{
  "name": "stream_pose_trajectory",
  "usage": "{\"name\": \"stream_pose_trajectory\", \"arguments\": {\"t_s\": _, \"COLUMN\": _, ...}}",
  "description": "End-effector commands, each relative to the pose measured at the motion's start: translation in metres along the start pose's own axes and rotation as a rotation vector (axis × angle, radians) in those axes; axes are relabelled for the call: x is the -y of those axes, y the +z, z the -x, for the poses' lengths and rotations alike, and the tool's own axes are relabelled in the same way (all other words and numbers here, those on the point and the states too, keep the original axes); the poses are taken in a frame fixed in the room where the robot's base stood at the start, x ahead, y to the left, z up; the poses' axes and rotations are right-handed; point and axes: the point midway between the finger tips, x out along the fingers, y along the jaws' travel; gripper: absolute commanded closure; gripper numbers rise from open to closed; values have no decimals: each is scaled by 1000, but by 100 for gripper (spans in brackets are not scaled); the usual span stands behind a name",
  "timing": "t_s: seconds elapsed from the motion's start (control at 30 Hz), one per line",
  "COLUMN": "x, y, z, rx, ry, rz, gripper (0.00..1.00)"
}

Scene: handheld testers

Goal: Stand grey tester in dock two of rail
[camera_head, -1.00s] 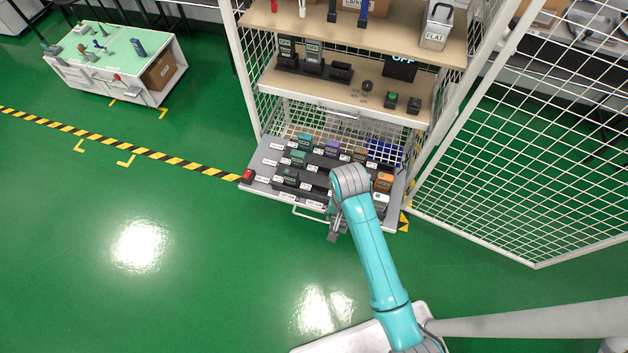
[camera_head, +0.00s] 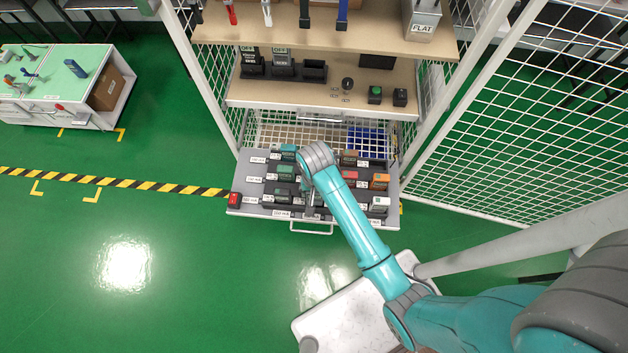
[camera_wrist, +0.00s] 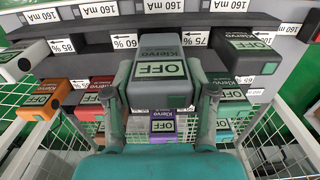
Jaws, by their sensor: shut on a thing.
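The grey tester (camera_wrist: 160,85) has a screen reading OFF. It is between my two fingers in the wrist view, over the drawer's holders; I cannot tell whether it is clear of its slot. My gripper (camera_wrist: 162,100) is shut on its sides. In the head view my gripper (camera_head: 313,205) is low over the drawer's front, and my arm largely hides the tester.
The pulled-out drawer (camera_head: 245,190) holds several other testers, including an orange one (camera_wrist: 38,98) and a dark one (camera_wrist: 247,50) close beside my gripper. A red item (camera_head: 234,199) sits at the drawer's left corner. Mesh panels (camera_head: 555,130) stand to the right. Green button boxes (camera_head: 375,93) are right of the rail.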

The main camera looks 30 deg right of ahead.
Motion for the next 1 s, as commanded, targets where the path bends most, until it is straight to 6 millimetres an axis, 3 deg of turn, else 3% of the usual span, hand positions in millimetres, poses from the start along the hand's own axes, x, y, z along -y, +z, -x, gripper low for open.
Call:
{"name": "stream_pose_trajectory", "arguments": {"t_s": 0.4, "x": 0, "y": 0, "z": -40, "rx": 0, "ry": 0, "rz": 0, "gripper": 83}}
{"name": "stream_pose_trajectory", "arguments": {"t_s": 0.77, "x": 0, "y": 0, "z": -44, "rx": 0, "ry": 0, "rz": 0, "gripper": 83}}
{"name": "stream_pose_trajectory", "arguments": {"t_s": 0.8, "x": 0, "y": 0, "z": -44, "rx": 0, "ry": 0, "rz": 0, "gripper": 37}}
{"name": "stream_pose_trajectory", "arguments": {"t_s": 0.87, "x": 0, "y": 0, "z": -44, "rx": 0, "ry": 0, "rz": 0, "gripper": 22}}
{"name": "stream_pose_trajectory", "arguments": {"t_s": 1.0, "x": 0, "y": 0, "z": -44, "rx": 0, "ry": 0, "rz": 0, "gripper": 19}}
